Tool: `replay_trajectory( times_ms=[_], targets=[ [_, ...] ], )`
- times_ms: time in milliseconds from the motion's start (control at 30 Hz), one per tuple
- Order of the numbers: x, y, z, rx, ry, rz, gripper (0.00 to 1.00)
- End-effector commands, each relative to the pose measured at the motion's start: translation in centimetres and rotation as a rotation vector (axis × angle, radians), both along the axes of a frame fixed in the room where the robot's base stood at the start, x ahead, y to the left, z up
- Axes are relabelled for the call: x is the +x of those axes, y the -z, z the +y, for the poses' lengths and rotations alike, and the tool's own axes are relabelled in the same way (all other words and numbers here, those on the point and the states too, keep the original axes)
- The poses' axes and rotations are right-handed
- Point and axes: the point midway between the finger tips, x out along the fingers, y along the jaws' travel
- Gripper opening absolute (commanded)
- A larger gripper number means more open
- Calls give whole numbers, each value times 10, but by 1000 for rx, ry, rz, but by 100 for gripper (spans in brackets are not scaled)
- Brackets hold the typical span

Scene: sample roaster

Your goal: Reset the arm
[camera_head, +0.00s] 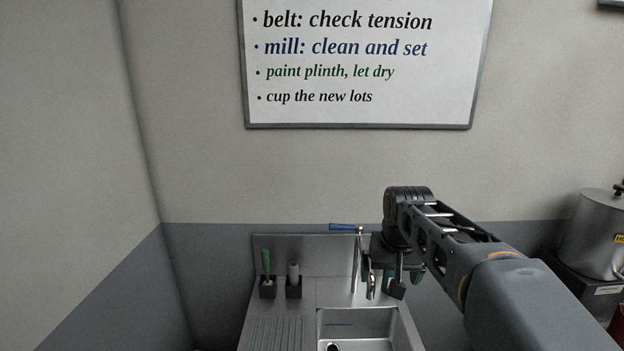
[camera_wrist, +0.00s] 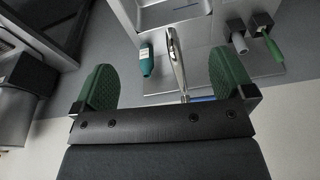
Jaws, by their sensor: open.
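My gripper (camera_wrist: 163,78) is open, its two green-padded fingers wide apart with nothing between them that it holds. The wrist view looks at the sink area upside down, with the metal tap (camera_wrist: 176,60) showing between the fingers. In the head view my arm reaches in from the right, and my gripper (camera_head: 388,280) hangs in front of the sink's back right. It partly hides the area beside the tap (camera_head: 357,262), which has a blue lever. From these views I cannot tell how far the fingers are from the tap.
The steel sink (camera_head: 362,326) has a ribbed drainer on its left. Two dark holders there carry a green-handled brush (camera_head: 266,263) and a grey-handled tool (camera_head: 294,272). A teal bottle (camera_wrist: 146,60) stands beside the tap. A large metal pot (camera_head: 592,236) stands at right; a whiteboard (camera_head: 360,112) hangs above.

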Motion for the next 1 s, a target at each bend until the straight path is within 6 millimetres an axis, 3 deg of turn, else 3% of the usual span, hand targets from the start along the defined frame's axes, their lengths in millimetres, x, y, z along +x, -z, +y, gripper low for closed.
replay_trajectory(
  times_ms=[33,200,433,567,1000],
  targets=[
    [-20,12,0,-4,-21,-24,100],
    [-79,52,0,-19,-73,-96,100],
    [-142,86,0,-25,-87,-146,100],
    [-152,82,-2,-26,-85,-176,100],
    [-153,75,-2,-27,-84,-205,100]
  ],
)
